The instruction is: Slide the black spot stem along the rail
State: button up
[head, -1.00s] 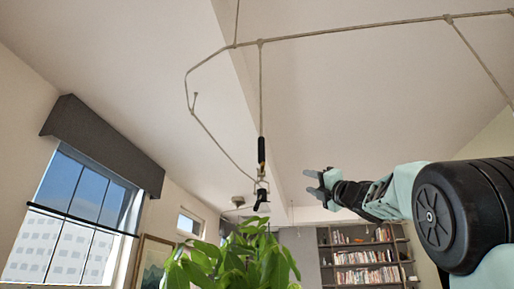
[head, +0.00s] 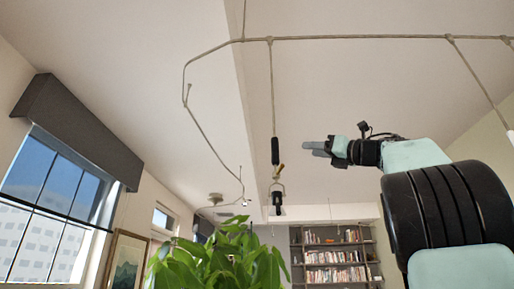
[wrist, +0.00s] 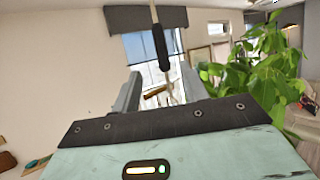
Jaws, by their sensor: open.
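The black spot stem (head: 275,150) hangs from a pale ceiling rail (head: 350,37) on a thin rod. Its black sleeve is upright, with a brass-coloured piece and a small dark spot lamp (head: 277,205) below it. My gripper (head: 308,149) is open and empty, to the right of the sleeve at about its height, with a gap showing in the picture. In the wrist view the stem (wrist: 164,45) shows ahead, between and beyond the two open fingers (wrist: 157,88). Whether the fingers reach it in depth is hard to tell, but they appear apart from it.
A leafy plant (head: 220,262) stands below the stem. A window (head: 55,190) with a dark valance is on the left, and a bookshelf (head: 335,258) is at the back. Another rod (head: 475,72) hangs from the rail on the right. The air around the sleeve is clear.

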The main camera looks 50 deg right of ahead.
jog(key=w, duration=0.1)
notch_tip(320, 180, up, 7)
jog(key=p, duration=1)
send_over(274, 166)
jog(key=shift+w+d+f, duration=0.2)
jog(key=shift+d, duration=0.05)
jog(key=shift+w+p, duration=0.4)
jog(key=shift+w, duration=0.1)
jog(key=c, duration=0.9)
jog(key=shift+s, duration=0.1)
